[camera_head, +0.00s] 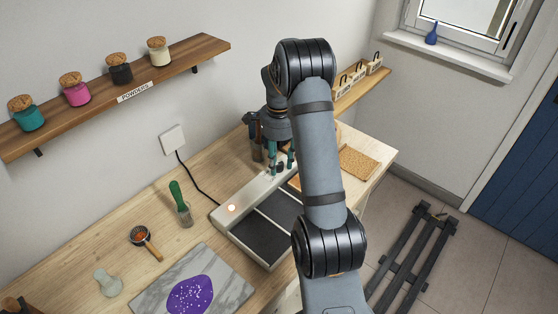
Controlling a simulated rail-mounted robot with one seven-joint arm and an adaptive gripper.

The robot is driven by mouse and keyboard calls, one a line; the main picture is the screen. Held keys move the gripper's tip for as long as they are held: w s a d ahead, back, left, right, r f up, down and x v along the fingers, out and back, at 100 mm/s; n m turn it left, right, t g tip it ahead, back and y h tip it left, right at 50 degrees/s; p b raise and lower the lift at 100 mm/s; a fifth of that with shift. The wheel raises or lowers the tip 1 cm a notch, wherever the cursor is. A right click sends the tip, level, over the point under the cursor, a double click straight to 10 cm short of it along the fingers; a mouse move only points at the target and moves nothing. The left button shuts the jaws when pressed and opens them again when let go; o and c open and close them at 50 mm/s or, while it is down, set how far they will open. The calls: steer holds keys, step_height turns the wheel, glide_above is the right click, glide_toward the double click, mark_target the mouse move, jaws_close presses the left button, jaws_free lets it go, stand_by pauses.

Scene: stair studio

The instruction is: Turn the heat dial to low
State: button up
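A low heating unit (250,193) with a pale control strip and dark flat plates stands on the wooden workbench. A small dark shape sits between and around the fingertips. It may be the heat dial, but I cannot tell it from the finger pads. The dial's marks and setting are not readable. I cannot tell whether the fingers touch the dial.
A cork mat (358,162) lies on the right. A shelf of powder jars (120,83) hangs above.

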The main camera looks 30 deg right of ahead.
steer(key=shift+c, duration=0.9)
jaws_close()
steer(key=shift+f, duration=0.1)
steer(key=shift+w+f+m+b, duration=0.15)
steer(key=shift+m+b, duration=0.25)
steer(key=shift+b, duration=0.45)
steer(key=shift+m+b, duration=0.3)
steer(key=shift+b, duration=0.1)
steer(key=shift+r+m, duration=0.25)
steer(key=shift+m, duration=0.05)
steer(key=shift+o, duration=0.9)
jaws_free()
steer(key=shift+r, duration=0.1)
